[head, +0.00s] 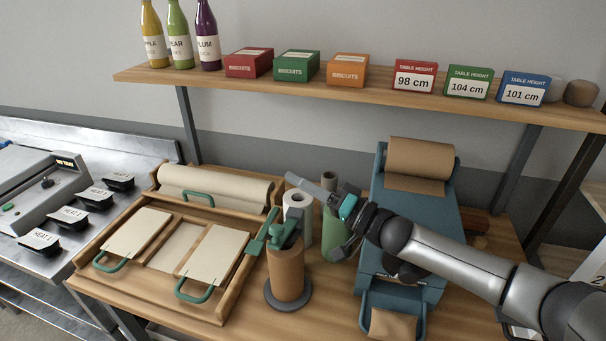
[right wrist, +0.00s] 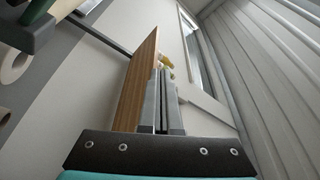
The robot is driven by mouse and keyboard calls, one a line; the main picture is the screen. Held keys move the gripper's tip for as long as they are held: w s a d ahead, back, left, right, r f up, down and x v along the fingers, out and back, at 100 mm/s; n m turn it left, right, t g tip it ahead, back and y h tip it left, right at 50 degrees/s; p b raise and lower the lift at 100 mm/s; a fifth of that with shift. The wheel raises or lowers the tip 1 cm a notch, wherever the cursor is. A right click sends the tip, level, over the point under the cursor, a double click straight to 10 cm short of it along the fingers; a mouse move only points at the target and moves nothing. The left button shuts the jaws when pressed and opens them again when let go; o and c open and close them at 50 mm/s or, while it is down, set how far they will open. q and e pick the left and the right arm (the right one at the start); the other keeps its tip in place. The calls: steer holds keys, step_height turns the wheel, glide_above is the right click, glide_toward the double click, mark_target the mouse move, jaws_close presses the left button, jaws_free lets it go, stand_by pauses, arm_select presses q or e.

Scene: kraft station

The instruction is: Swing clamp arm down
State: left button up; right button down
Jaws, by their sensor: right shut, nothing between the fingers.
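A brown kraft roll (head: 286,272) stands upright on a round grey base (head: 289,295) at the front middle of the table. The green clamp arm (head: 284,232) shows at the top of this roll, with a green paddle-like part (head: 258,240) reaching to its left. Its exact tilt is hard to tell. My right gripper (head: 298,182) is shut and empty, above and behind the clamp, its fingers pointing left and apart from it. In the right wrist view the fingers (right wrist: 166,80) lie together, and a dark green part shows at the upper left. My left gripper is out of view.
A white roll (head: 298,218) and a green cylinder (head: 333,235) stand close behind the clamp. A wooden tray (head: 155,262) with cream sheets lies left. A blue dispenser (head: 415,210) stands right, under my arm. A shelf (head: 300,88) runs above.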

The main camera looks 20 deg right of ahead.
mark_target(280, 249)
steer(key=s+a+f+n+b, duration=0.1)
steer(key=n, duration=0.1)
steer(key=s+a+f+n+y, duration=0.1)
steer(key=n, duration=0.1)
steer(key=s+f+n+y+b, duration=0.1)
steer(key=s, duration=0.1)
steer(key=shift+s+a+n+b, duration=0.1)
steer(key=shift+a+n+b, duration=0.2)
steer(key=shift+a+n, duration=0.1)
steer(key=s+f+n+b, duration=0.1)
steer(key=n, duration=0.1)
steer(key=a+f+n+g+y+b, duration=0.1)
steer(key=n, duration=0.1)
steer(key=s+a+f+n+g+y+b, duration=0.1)
steer(key=f+b, duration=0.1)
steer(key=shift+s+n, duration=0.35)
steer(key=shift+n, duration=0.05)
steer(key=shift+s+a+f+n+g+y+b, duration=0.15)
steer(key=shift+s+f+n+g+b, duration=0.1)
steer(key=shift+f+n+b, duration=0.3)
steer(key=shift+s+a+f+n+g+y+b, duration=0.1)
steer(key=shift+f+n+g+y+b, duration=0.15)
steer(key=shift+n+b, duration=0.35)
steer(key=shift+s+a+f+n+g+y+b, duration=0.1)
steer(key=shift+s+f+n+g+b, duration=0.1)
steer(key=shift+f+n+b, duration=0.4)
steer(key=shift+r+n, duration=0.1)
steer(key=shift+n, duration=0.15)
steer(key=shift+p, duration=0.35)
